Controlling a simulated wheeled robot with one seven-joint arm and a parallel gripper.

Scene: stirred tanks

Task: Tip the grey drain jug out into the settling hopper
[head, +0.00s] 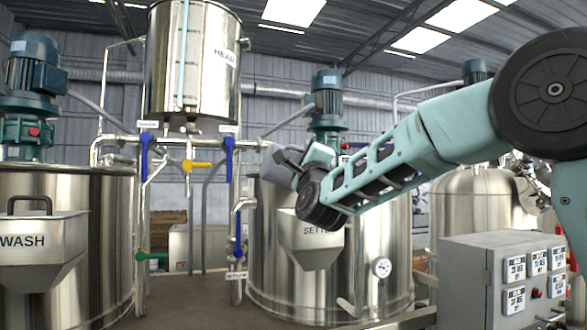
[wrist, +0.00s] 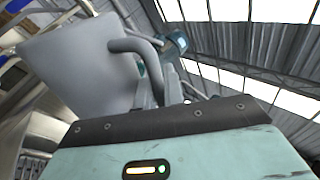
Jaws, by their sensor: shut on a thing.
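The grey drain jug (head: 277,166) is held up in front of the tank, just above and left of the settling hopper's top. In the wrist view the jug (wrist: 85,68) fills the upper left, with its curved handle toward me. The settling hopper (head: 317,250), a steel box with a sloped bottom labelled "SETT…", hangs on the middle tank, partly covered by my wrist. The jug's contents cannot be seen.
A similar WASH hopper (head: 40,245) hangs on the left tank. A header tank (head: 193,60) stands above pipes with blue (head: 229,158), yellow (head: 197,165) and green valve handles left of the jug. A grey control box (head: 505,275) stands at the lower right.

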